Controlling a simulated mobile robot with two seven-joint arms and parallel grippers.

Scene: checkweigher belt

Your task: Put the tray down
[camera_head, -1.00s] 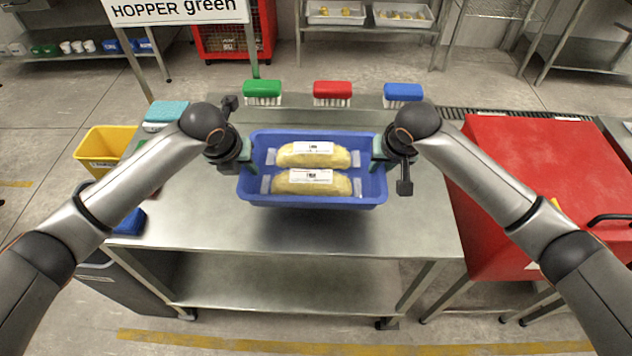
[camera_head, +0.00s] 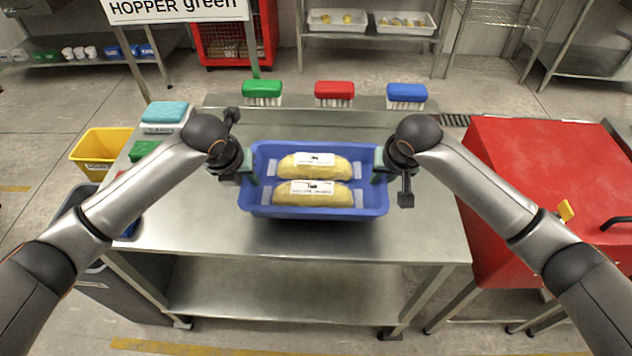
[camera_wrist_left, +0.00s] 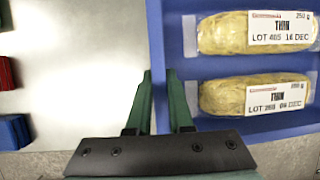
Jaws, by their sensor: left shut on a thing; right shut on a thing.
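The blue tray (camera_head: 315,211) holds two yellow packs with white labels, a far pack (camera_head: 313,170) and a near pack (camera_head: 310,200). My left gripper (camera_head: 252,166) is shut on the tray's left wall, and my right gripper (camera_head: 380,166) is shut on its right wall. The tray is over the steel table (camera_head: 200,220), with a dark shadow under its front edge. I cannot tell how large the gap is. In the left wrist view the fingers (camera_wrist_left: 161,105) straddle the tray wall (camera_wrist_left: 157,60), and the labels read "THIN".
Green (camera_head: 262,92), red (camera_head: 334,92) and blue (camera_head: 406,95) brushes stand along the table's back. A turquoise pad (camera_head: 164,112) and a yellow bucket (camera_head: 100,148) are at the left. A red cabinet (camera_head: 540,170) stands at the right. Table surface beside and before the tray is bare.

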